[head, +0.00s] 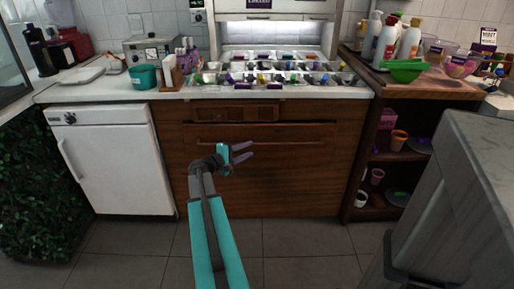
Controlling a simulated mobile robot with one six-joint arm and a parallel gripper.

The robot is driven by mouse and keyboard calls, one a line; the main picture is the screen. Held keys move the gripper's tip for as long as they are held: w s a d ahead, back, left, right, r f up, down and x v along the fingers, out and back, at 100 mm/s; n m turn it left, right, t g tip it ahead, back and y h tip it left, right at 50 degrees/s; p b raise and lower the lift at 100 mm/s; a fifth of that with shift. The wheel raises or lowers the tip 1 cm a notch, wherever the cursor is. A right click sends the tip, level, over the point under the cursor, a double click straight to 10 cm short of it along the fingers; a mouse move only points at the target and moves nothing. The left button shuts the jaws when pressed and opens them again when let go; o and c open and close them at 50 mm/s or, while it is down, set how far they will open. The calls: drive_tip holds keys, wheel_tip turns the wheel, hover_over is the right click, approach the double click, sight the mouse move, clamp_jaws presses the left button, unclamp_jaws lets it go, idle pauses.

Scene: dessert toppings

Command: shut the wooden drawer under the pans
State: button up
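The wooden drawer (290,182) has a broad brown front in the counter cabinet, below the topping pans (280,74). A long horizontal bar or edge runs across its upper part. A dark strip shows above that bar; I cannot tell for sure how far the drawer stands out. My gripper (249,150) is in front of the upper left middle of the drawer front, pointing right. Its two purple-grey fingers are apart with nothing between them. I cannot tell whether it touches the wood.
A white fridge (112,165) stands left of the cabinet. Open shelves (390,170) with cups and bowls are on the right. A grey metal-like unit (455,215) fills the near right. The tiled floor (295,245) before the cabinet is clear.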

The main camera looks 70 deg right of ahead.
sight(259, 145)
drive_tip(key=shift+x, duration=3.35)
drive_tip(key=shift+c, duration=0.3)
clamp_jaws()
